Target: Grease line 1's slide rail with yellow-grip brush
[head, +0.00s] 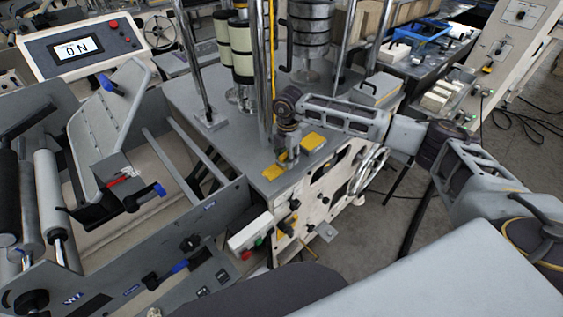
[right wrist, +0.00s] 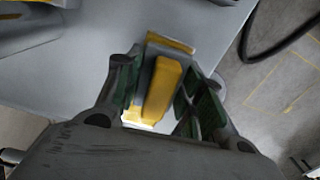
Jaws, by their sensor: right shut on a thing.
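My right gripper (head: 288,152) points down at the grey machine top near its front edge. In the right wrist view its green-padded fingers (right wrist: 163,98) are shut on a yellow grip (right wrist: 162,88), which I take to be the brush's. The bristles cannot be made out. In the head view, yellow pieces (head: 275,172) (head: 313,141) show on either side of the fingertips. I cannot tell which one is the held grip. Two parallel grey rails (head: 200,148) run across the machine at left; whether these are line 1's slide rail is unclear. My left gripper is not in view.
Upright chrome posts (head: 265,80) and cream rolls (head: 241,50) stand close behind the right gripper. A handwheel (head: 368,172) juts from the machine's front.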

